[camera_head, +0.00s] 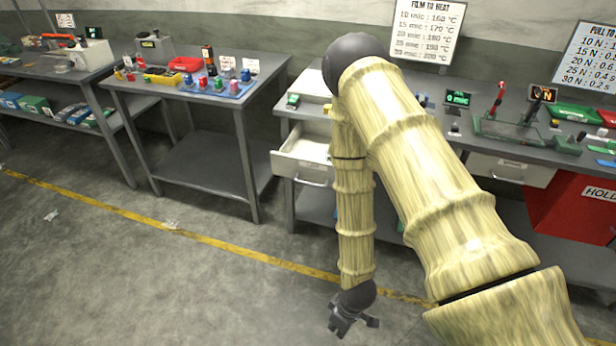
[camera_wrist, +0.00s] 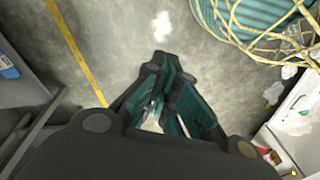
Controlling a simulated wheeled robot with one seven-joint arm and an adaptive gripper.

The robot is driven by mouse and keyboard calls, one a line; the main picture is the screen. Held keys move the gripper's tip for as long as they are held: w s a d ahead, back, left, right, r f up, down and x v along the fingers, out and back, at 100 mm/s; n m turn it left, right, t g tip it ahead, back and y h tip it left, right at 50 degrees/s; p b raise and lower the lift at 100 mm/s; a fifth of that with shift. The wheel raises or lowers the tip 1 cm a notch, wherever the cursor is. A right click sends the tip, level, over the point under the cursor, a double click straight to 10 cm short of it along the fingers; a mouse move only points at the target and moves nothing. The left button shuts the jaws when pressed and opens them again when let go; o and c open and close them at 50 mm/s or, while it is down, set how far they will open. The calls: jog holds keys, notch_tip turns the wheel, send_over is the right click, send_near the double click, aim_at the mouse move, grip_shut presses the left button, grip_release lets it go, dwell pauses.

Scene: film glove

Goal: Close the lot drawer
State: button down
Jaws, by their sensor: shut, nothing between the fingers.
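A pale drawer (camera_head: 300,171) under the middle bench stands pulled out, its inside visible from above. It has a handle on its front, and my arm hides its right part. Another pale drawer (camera_head: 509,170) sits under the bench to the right and looks pushed in. I cannot read which one is the lot drawer. My gripper (camera_head: 352,326) hangs low over the floor, well in front of and below the open drawer, not touching it. In the wrist view my gripper (camera_wrist: 170,66) is shut and empty, with floor beyond it.
The middle bench (camera_head: 285,106) carries small devices. A table (camera_head: 262,78) with coloured parts stands to the left. A red bin (camera_head: 570,205) marked HOLD is at the right. The floor in front is mostly clear, with a yellow line (camera_head: 225,245) and scraps.

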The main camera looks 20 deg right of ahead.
aim_at(318, 177)
jog(key=w+r+n, duration=0.3)
jog(key=w+n, duration=0.1)
jog(key=w, duration=0.3)
jog(key=w+r+n+t, duration=0.15)
jog(key=w+n, duration=0.25)
jog(key=w, duration=0.4)
jog(key=w+r+n+g, duration=0.1)
jog(key=w+r+n, duration=0.3)
jog(key=w, duration=0.3)
jog(key=w+d+r+n+t+h+p, duration=0.2)
jog(key=w+d+r+n+t+h, duration=0.15)
jog(key=w+r+n, duration=1)
jog(key=w+d+f+m+p, duration=0.1)
jog(key=w+f, duration=0.1)
jog(key=w, duration=0.1)
jog(key=w+d+f+m+p, duration=0.1)
jog(key=w+f, duration=0.2)
jog(key=w+d+f+m+p, duration=0.1)
jog(key=w+f+p, duration=0.1)
jog(key=w, duration=0.2)
jog(key=shift+w+d+f+g, duration=0.1)
jog(key=shift+d+f+g, duration=0.25)
jog(key=shift+d+g, duration=0.05)
jog(key=shift+w+d+f+p, duration=0.15)
jog(key=shift+w+d+p, duration=0.4)
jog(key=shift+w, duration=0.25)
jog(key=shift+w+d, duration=0.1)
jog(key=shift+w, duration=0.05)
